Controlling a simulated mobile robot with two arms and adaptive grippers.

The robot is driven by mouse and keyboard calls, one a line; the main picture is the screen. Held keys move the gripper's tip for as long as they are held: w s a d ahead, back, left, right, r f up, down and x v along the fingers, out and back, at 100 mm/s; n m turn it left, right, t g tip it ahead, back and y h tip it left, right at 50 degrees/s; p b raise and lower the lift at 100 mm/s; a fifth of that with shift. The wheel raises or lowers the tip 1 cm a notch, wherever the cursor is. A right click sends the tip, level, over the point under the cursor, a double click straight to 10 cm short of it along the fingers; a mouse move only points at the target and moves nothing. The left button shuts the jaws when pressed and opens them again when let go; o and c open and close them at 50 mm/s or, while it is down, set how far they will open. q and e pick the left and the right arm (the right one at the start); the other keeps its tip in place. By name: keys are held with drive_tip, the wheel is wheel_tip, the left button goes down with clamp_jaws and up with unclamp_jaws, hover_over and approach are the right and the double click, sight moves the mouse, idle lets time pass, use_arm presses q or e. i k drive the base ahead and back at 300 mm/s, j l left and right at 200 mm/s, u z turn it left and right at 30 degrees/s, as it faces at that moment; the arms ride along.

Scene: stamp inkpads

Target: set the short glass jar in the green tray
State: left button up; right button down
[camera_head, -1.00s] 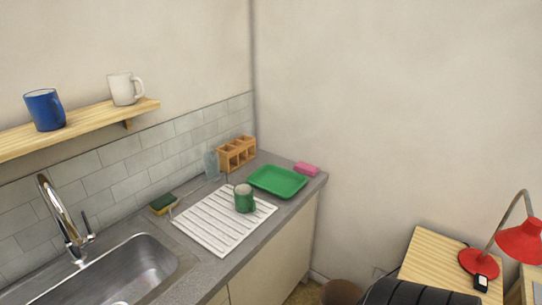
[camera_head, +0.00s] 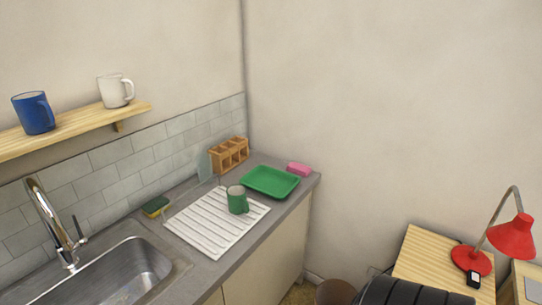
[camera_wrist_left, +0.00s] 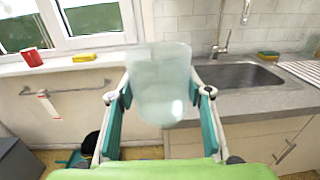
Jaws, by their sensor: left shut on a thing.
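A pale, see-through glass jar (camera_wrist_left: 160,88) stands upright between the teal fingers of my left gripper (camera_wrist_left: 162,103) in the left wrist view. The gripper is shut on it and holds it in the air, with the sink counter behind. The green tray (camera_head: 271,181) lies on the counter near its far right corner in the head view; no contents show in it. My left gripper is outside the head view, and the tray does not show in the wrist view. My right gripper is in neither view.
A green mug (camera_head: 238,200) stands on the white ribbed drainer (camera_head: 208,224) beside the tray. A wooden holder (camera_head: 229,155), a pink block (camera_head: 298,168) and a sponge (camera_head: 155,206) are nearby. The sink (camera_head: 128,268) and tap (camera_head: 52,225) are at left.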

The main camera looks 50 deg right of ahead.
sight(282, 189)
drive_tip(key=z, duration=1)
drive_tip(key=l+z, duration=0.1)
drive_tip(key=z, duration=0.3)
drive_tip(key=i+l+z, duration=0.1)
drive_tip(key=z, duration=0.35)
drive_tip(key=i+z, duration=0.1)
drive_tip(key=z, duration=0.3)
drive_tip(key=i+l, duration=0.2)
drive_tip(key=i, duration=0.15)
drive_tip(key=i+l, duration=0.2)
drive_tip(key=i, duration=0.2)
